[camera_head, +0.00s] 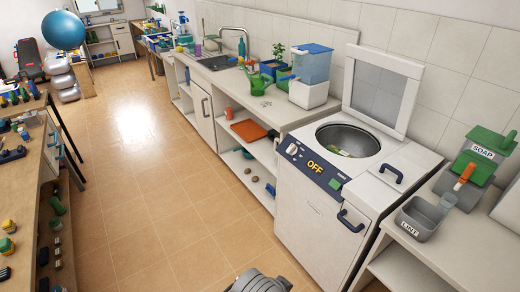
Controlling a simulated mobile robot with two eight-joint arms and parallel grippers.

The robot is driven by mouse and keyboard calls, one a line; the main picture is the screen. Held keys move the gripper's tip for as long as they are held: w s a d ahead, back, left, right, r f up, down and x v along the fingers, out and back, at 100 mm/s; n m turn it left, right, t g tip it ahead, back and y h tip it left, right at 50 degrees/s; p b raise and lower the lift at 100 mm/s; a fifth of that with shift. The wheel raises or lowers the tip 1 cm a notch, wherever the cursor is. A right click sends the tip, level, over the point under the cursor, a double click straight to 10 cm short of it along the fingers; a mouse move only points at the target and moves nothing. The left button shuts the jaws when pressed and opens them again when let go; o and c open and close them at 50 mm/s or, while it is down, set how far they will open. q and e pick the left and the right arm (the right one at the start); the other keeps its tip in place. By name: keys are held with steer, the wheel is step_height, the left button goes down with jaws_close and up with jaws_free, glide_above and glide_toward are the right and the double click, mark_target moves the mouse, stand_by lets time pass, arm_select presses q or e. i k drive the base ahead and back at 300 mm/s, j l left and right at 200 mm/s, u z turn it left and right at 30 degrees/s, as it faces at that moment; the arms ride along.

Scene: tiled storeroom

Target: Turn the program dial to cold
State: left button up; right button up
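The washing machine (318,222) stands at the right, with its lid (380,88) raised against the wall. Its open drum (348,140) has some coloured items inside. The program dial (291,149) is a white round knob at the left of the dark blue control panel (303,172). The display (315,167) reads OFF in yellow, and a green button (335,184) sits to its right. The dial's markings are too small to read. Neither gripper can be made out.
A dark blue handle (351,221) sticks out of the machine's front. The lint bin (419,219) and green soap dispenser (479,156) stand on the right counter. A sink counter (262,104) adjoins on the left. The tiled floor (165,200) before the machine is clear.

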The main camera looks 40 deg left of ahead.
mark_target(292, 150)
steer(key=u, duration=1.2)
steer(key=i+l+z, duration=0.1)
steer(key=i+z, duration=0.35)
steer(key=i+j+z, duration=0.1)
steer(key=i+z, duration=0.35)
steer(key=i, duration=0.05)
